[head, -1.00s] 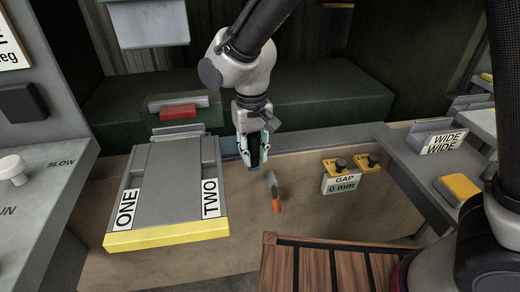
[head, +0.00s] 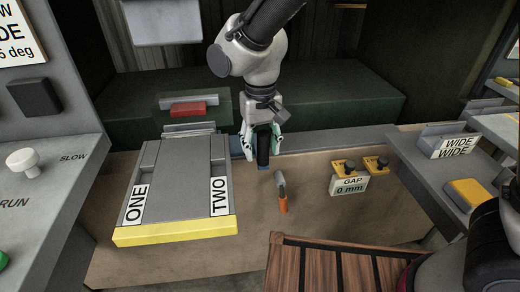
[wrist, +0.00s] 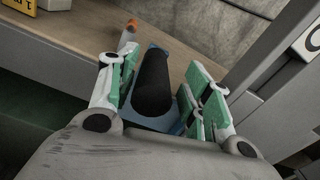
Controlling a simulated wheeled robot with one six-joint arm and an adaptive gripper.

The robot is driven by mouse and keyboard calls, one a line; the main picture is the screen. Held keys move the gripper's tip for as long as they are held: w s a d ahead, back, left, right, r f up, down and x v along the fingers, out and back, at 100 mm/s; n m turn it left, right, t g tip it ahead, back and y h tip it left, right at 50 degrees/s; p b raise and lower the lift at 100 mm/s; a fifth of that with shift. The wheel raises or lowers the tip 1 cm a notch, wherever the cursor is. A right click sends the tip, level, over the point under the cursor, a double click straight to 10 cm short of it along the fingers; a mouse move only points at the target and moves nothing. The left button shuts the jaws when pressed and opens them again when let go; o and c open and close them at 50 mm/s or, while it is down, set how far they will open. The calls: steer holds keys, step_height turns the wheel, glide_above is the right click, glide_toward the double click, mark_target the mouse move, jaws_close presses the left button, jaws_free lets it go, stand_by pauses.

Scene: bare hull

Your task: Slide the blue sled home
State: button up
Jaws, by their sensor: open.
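The blue sled (wrist: 181,112) shows in the wrist view as a blue plate with a thick black upright grip (wrist: 153,85). In the head view the black grip (head: 263,151) stands on the bench, with a little blue at its foot. My gripper (head: 262,147) is open and points down, with a finger on each side of the grip. In the wrist view the green-padded fingers of my gripper (wrist: 160,90) stand apart, with a visible gap on the right side of the grip. Most of the sled's plate is hidden by the grip and fingers.
A grey panel (head: 182,174) marked ONE and TWO, with a yellow front edge, lies just left. An orange-handled tool (head: 283,200) and a GAP 0 mm sign (head: 348,186) are right of the sled. A slatted wooden surface (head: 320,264) is in front.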

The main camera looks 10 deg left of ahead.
step_height(320, 180, up, 10)
steer(key=shift+r, duration=0.1)
